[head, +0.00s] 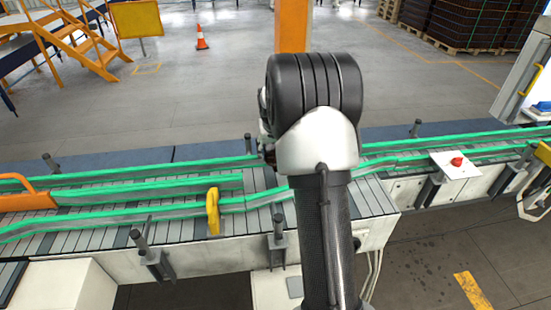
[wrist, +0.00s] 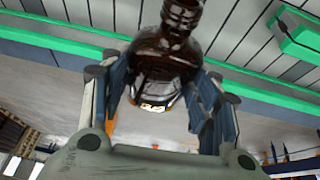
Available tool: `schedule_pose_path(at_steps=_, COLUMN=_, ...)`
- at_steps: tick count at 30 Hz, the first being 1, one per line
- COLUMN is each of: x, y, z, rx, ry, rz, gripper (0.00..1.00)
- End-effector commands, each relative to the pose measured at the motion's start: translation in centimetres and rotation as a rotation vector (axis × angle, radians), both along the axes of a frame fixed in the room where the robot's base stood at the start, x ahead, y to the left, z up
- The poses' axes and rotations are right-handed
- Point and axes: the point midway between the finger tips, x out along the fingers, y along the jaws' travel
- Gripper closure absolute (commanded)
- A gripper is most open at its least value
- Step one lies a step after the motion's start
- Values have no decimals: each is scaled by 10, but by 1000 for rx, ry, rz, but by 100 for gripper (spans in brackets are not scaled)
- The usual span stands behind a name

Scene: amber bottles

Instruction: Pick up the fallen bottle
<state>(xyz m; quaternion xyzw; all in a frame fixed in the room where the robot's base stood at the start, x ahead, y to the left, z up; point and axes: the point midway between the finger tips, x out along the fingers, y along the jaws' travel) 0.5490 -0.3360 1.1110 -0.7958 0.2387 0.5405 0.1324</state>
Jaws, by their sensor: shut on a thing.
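In the wrist view a dark amber bottle (wrist: 165,58) is between the two fingers of my gripper (wrist: 162,88). The fingers are closed on its sides near the base, and its neck points to the top of the picture. Conveyor slats show behind it. In the head view my own arm hides the gripper and the bottle. I cannot tell from these views whether the bottle touches the conveyor.
The slatted conveyor (head: 95,235) runs across the head view with green guide rails (head: 130,168). A yellow bracket (head: 212,212) stands on its near side. A red button box (head: 456,163) is at the right. Open floor lies behind, with an orange pillar (head: 293,25).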

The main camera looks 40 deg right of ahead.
Motion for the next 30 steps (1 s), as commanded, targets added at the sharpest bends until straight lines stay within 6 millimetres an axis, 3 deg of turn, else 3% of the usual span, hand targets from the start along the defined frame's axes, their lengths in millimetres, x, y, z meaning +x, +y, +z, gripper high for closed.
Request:
schedule_pose_path(at_steps=12, x=54, y=-33, z=0, rx=-1, ry=-1, rz=1, gripper=71)
schedule_pose_path(at_steps=30, x=114, y=-70, z=1, rx=-1, ry=-1, rz=0, gripper=71)
